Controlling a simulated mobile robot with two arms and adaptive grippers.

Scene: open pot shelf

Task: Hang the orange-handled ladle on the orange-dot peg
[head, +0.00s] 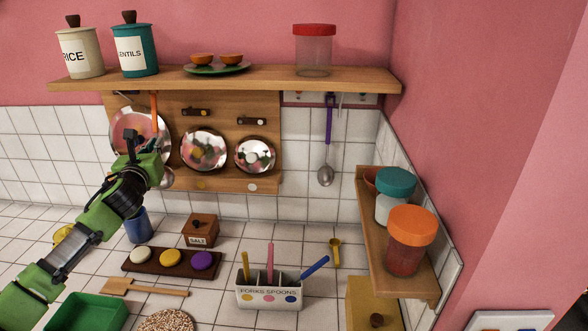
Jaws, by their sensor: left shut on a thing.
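The orange-handled ladle (154,108) is upright in front of the wooden board, its handle top just under the shelf. My left gripper (144,158) is shut on it at the lower handle. A metal bowl shows partly behind the gripper, at its lower right. A pale peg strip (292,97) runs under the shelf's right half. A purple-handled ladle (329,130) hangs from it, bowl down. A bare hook shows just right of that ladle. I cannot make out an orange dot. My right gripper is not in view.
Shiny lids (204,148) sit on the wooden board (225,108). The shelf (240,78) overhangs, carrying jars. A side shelf (376,240) with jars juts out at right. Below stand a salt box (200,231) and a utensil holder (268,294). The tiled wall below the purple ladle is clear.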

